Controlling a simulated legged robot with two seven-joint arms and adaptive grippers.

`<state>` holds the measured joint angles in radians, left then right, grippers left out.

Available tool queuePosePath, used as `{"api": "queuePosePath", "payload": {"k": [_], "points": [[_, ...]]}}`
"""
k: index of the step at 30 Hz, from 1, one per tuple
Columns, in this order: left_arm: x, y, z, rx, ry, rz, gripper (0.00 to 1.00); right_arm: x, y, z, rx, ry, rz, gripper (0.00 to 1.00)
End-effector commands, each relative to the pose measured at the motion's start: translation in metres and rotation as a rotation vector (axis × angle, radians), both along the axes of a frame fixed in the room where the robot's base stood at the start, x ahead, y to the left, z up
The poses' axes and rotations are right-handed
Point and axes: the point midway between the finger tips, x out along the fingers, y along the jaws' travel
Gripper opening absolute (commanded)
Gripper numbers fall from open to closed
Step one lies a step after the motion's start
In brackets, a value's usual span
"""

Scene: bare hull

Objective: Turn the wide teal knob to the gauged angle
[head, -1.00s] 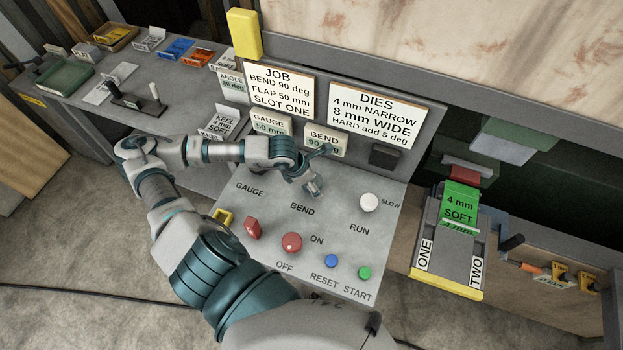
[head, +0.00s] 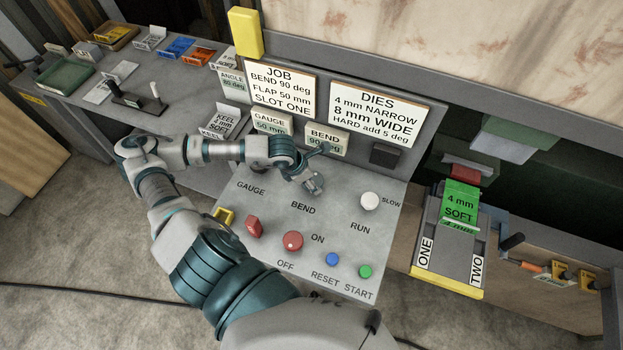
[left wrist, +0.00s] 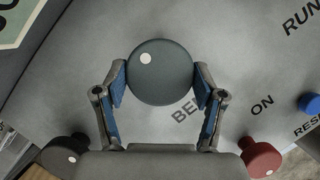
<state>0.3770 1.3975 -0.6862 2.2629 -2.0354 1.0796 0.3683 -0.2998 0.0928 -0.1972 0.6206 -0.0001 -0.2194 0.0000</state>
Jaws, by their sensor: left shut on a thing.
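The wide round knob (left wrist: 163,72), dark grey-teal with a white dot at its upper left, sits above the BEND label in the left wrist view. My left gripper (left wrist: 161,84) is shut on it, one blue-padded finger against each side. In the head view my left gripper (head: 314,184) is over the panel just above the BEND label, and hides most of the knob. The bend display (head: 326,139) reads about 90 deg, partly covered by my arm. The job card (head: 281,91) says bend 90 deg. My right gripper is not in view.
A smaller dark knob (left wrist: 64,155) is at lower left in the left wrist view. The red knob (head: 293,241), blue button (head: 332,259), green button (head: 365,271) and white knob (head: 370,201) stand on the panel. The dies card (head: 378,115) is behind.

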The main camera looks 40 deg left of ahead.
Motion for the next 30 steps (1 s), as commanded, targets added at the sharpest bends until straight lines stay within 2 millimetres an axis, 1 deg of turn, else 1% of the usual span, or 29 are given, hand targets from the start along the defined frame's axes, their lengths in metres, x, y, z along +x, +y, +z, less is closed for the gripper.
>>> {"api": "queuePosePath", "payload": {"k": [2, 5, 12, 14, 24, 30], "points": [[0.000, -0.003, 0.000, -0.009, -0.004, -0.003, 0.35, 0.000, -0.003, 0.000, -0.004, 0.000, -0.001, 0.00], [0.000, -0.003, 0.000, -0.009, -0.003, -0.002, 0.35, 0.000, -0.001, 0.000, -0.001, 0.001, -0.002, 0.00], [0.000, -0.002, -0.001, -0.005, -0.001, -0.021, 0.35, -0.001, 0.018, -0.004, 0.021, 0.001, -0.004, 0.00], [0.000, -0.002, -0.002, -0.005, -0.001, -0.041, 0.35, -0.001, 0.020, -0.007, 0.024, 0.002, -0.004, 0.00], [0.001, 0.000, -0.004, -0.005, 0.000, -0.248, 0.35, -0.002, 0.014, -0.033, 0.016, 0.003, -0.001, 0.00], [0.001, 0.000, -0.004, -0.006, 0.001, -0.378, 0.35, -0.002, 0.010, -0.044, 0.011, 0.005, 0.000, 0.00]]}}
